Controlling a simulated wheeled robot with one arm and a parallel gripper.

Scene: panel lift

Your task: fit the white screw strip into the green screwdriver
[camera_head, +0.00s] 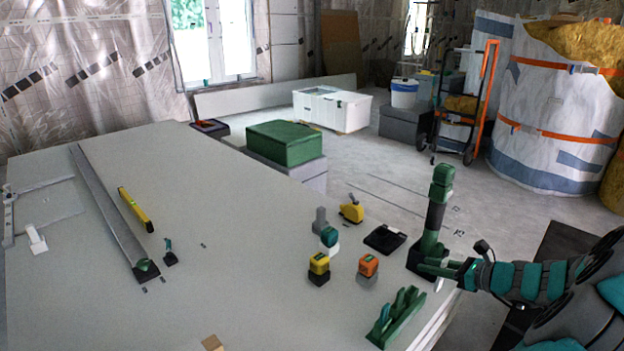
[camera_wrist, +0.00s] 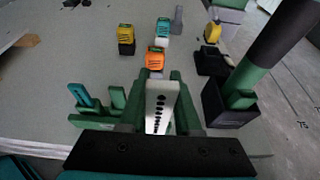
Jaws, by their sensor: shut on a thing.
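The white screw strip (camera_wrist: 160,106), with a row of dark dots, stands between the two green fingers of my gripper (camera_wrist: 157,92), which is shut on it in the wrist view. In the head view my gripper (camera_head: 437,268) is at the right edge of the table, just in front of the green screwdriver's base. The green screwdriver (camera_head: 435,215) stands upright, green and black, in a dark base. In the wrist view the screwdriver (camera_wrist: 268,55) rises at the right, apart from the strip. Where the strip would enter it cannot be made out.
A green slotted rack (camera_head: 397,318) stands at the table's front right, close to my gripper. An orange block (camera_head: 368,266), a yellow block (camera_head: 319,266), a black flat item (camera_head: 385,239) and a yellow tool (camera_head: 351,211) stand beyond. The table's middle (camera_head: 230,240) is mostly clear.

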